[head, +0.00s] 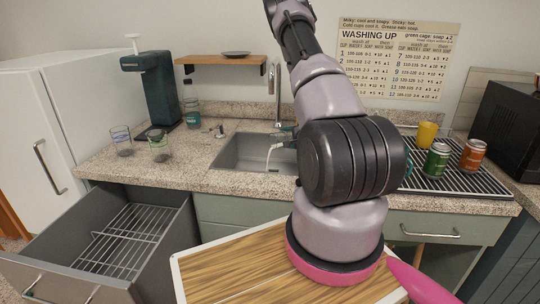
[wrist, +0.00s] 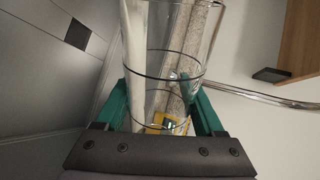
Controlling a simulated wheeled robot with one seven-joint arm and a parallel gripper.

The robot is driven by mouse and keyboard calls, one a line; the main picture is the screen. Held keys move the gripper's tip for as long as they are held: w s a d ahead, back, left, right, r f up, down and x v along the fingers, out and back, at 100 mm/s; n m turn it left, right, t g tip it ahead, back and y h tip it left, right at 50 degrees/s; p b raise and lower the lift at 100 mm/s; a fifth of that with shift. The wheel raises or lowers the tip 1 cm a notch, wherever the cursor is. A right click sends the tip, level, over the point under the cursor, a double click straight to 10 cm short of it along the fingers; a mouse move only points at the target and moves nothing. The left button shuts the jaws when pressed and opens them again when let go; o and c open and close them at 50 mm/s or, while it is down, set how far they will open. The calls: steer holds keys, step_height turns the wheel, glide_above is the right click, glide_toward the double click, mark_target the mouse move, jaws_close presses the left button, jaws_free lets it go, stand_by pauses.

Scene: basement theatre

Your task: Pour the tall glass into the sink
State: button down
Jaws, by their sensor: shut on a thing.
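My gripper (wrist: 163,88) has its teal fingers shut on the clear tall glass (wrist: 178,45) in the wrist view. The surroundings lie sideways in that view, so the glass looks tipped far over. A white strip shows along the glass's left side, perhaps liquid. In the head view, my arm hides most of the gripper and glass. A little teal and a pale curved shape (head: 274,148), possibly a stream or the glass's rim, show over the grey sink (head: 232,152). The tap (head: 277,95) stands behind it.
Two short glasses (head: 122,141) (head: 160,147) and a dark green machine (head: 152,90) stand left of the sink. A drawer (head: 165,215) stands open.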

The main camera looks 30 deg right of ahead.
steer(key=shift+a+r+n+h, duration=0.15)
steer(key=shift+r+n+h, duration=0.15)
steer(key=shift+r, duration=0.05)
stand_by(0.3)
steer(key=shift+d+f+m+y, duration=0.4)
steer(key=shift+f+m, duration=0.2)
steer(key=shift+f, duration=0.15)
steer(key=m+y, duration=0.1)
steer(key=m, duration=0.1)
steer(key=r+m+y, duration=0.1)
steer(key=m+y, duration=0.1)
steer(key=m, duration=0.1)
steer(key=r+m+t+y, duration=0.1)
steer(key=m+y, duration=0.1)
steer(key=shift+d+r+m, duration=0.2)
steer(key=shift+m, duration=0.2)
steer(key=shift+w+d+r+m+t+y, duration=0.1)
steer(key=shift+d+r+m+t+y, duration=0.25)
steer(key=shift+m, duration=0.65)
steer(key=shift+d+r+m+t+y, duration=0.15)
steer(key=shift+r+m+t+y, duration=0.2)
steer(key=shift+m, duration=0.35)
steer(key=shift+d+r+m+t+y, duration=0.15)
steer(key=shift+r+m, duration=0.3)
steer(key=shift+m, duration=0.25)
